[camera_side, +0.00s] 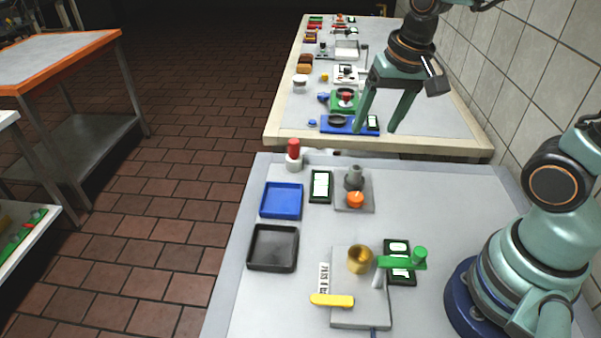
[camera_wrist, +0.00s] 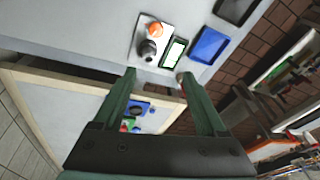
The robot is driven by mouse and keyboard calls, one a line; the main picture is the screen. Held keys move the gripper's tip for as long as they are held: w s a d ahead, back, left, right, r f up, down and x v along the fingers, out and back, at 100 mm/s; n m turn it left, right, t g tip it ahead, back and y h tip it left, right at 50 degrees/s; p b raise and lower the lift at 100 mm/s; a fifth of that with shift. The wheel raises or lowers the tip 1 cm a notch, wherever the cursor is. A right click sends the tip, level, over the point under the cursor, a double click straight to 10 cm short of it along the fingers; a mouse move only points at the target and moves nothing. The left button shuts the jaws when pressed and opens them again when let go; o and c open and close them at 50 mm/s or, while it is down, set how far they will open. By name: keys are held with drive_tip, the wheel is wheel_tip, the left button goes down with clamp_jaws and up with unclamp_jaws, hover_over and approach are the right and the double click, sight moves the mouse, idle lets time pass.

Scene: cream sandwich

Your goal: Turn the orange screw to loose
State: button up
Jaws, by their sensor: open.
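The orange screw (camera_side: 355,199) stands on a grey plate (camera_side: 344,206) on the near table, in front of a dark grey round fitting (camera_side: 354,178). In the wrist view the orange screw (camera_wrist: 155,30) is near the top, beyond my fingertips. My gripper (camera_side: 375,130) is open and empty, raised high with its fingers pointing down. In the side view its fingers overlap the far table's front part. In the wrist view my gripper (camera_wrist: 156,76) has its fingers spread wide, with nothing between them touching.
A small green-framed display (camera_side: 320,187), a blue tray (camera_side: 282,201) and a black tray (camera_side: 273,248) lie left of the plate. A red-topped piece (camera_side: 293,154) stands behind. A brass cup (camera_side: 360,259), green handle (camera_side: 403,262) and yellow handle (camera_side: 332,300) are nearer. A tiled wall borders the right.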

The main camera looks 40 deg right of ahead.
drive_tip(key=shift+s+r+n+t, duration=1.4)
drive_tip(key=shift+r+n, duration=0.85)
drive_tip(key=shift+n, duration=0.55)
drive_tip(key=w+r+m+g, duration=0.1)
drive_tip(key=w+m+g, duration=0.2)
drive_tip(key=w+m, duration=1)
drive_tip(key=shift+w+a+r, duration=0.3)
drive_tip(key=shift+w+a, duration=0.1)
drive_tip(key=shift+w, duration=0.2)
drive_tip(key=n+g, duration=0.3)
drive_tip(key=n, duration=0.4)
approach(356, 196)
wheel_tip(356, 196, down, 8)
drive_tip(key=shift+s+f, duration=0.1)
drive_tip(key=shift+f, duration=0.15)
drive_tip(key=shift+c, duration=0.3)
